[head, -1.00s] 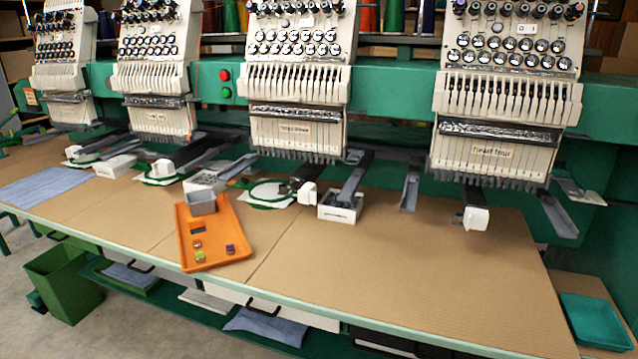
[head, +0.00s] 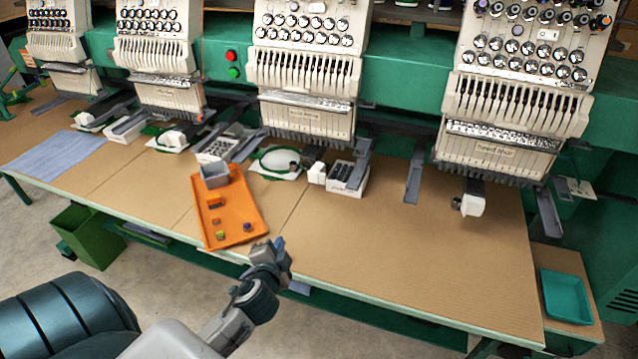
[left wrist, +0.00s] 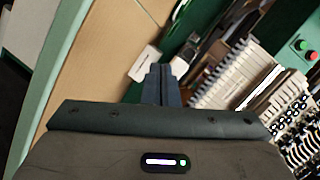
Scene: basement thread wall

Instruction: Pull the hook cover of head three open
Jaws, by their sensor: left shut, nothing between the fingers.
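Head three (head: 308,118) is the third white embroidery head from the left in the head view. Below it, a small white block (head: 317,173), which looks like its hook cover, sits at the end of a dark arm beside a green-ringed hoop (head: 277,163). I cannot tell whether it is open. My left gripper (head: 283,256) is shut and empty at the table's front edge, well short of the block. Its closed fingers show in the left wrist view (left wrist: 161,84). My right gripper is not in view.
An orange tray (head: 240,205) with a grey bin (head: 214,174) and small blocks lies just beyond my left gripper. A white box (head: 346,181) stands right of the cover. A teal tray (head: 566,296) lies at the right.

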